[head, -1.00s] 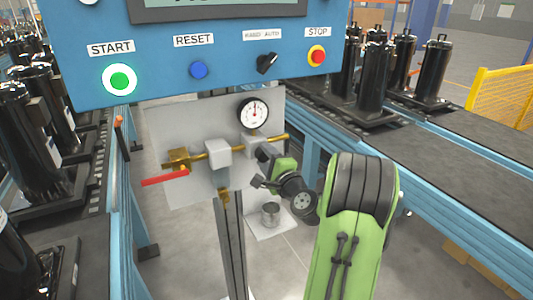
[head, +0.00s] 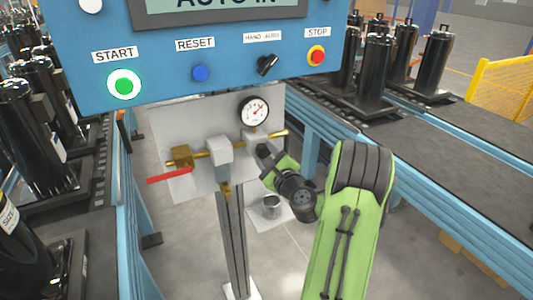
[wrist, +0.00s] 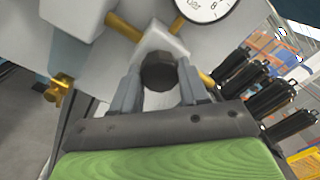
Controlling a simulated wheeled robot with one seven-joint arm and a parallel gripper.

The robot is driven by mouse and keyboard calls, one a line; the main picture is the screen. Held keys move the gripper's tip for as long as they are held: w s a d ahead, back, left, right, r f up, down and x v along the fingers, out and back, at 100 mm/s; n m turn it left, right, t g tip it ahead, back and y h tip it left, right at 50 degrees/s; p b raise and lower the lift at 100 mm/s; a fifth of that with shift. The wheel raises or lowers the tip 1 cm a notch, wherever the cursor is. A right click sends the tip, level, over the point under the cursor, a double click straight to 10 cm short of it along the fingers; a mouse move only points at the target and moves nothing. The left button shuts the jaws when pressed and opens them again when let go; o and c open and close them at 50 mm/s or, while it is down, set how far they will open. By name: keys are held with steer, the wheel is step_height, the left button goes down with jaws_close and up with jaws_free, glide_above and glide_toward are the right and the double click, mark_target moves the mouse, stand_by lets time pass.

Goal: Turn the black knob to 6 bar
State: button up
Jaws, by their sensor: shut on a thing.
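The black knob (wrist: 158,72) sits on a pale grey regulator body in the wrist view. My gripper (wrist: 159,80) is shut on it, one finger on each side.
A brass pipe with a red-handled valve (head: 168,175) runs left of the regulator on a grey plate. A blue control panel (head: 220,85) hangs above. A grey post (head: 233,240) stands in front. Conveyors with black compressors (head: 376,75) flank both sides.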

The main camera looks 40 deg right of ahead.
steer(key=shift+f, duration=0.1)
steer(key=o, duration=1.1)
steer(key=shift+c, duration=0.2)
steer(key=b+v, duration=1.2)
steer(key=v, duration=0.3)
steer(key=shift+s, duration=0.35)
steer(key=shift+a, duration=0.2)
